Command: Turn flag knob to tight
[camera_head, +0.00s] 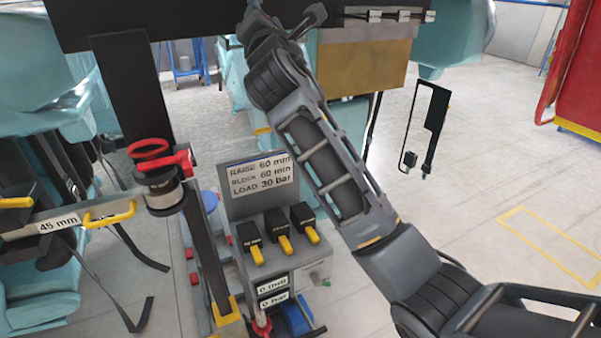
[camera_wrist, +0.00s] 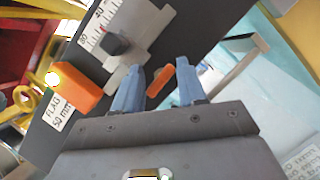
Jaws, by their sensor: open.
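In the wrist view, my gripper (camera_wrist: 159,72) is open, its two blue fingers apart. A small orange bar (camera_wrist: 160,80) shows between the fingers; I cannot tell whether they touch it. A grey slide with a black square knob (camera_wrist: 117,44) sits up and left of the fingers, beside a white scale (camera_wrist: 104,26). An orange block (camera_wrist: 75,88) lies left of the fingers, above a label (camera_wrist: 57,111) reading FLAG 50 mm. I cannot tell for sure which part is the flag knob, and no tight mark is readable. In the head view, my arm reaches to the top edge, where the fingers cannot be made out.
In the head view, a control box (camera_head: 270,248) with several yellow-tipped levers stands below, under a sign (camera_head: 258,176) reading RAISE 60 mm. A red knob on a clamp (camera_head: 163,160) is at left. Open floor (camera_head: 480,190) lies at right.

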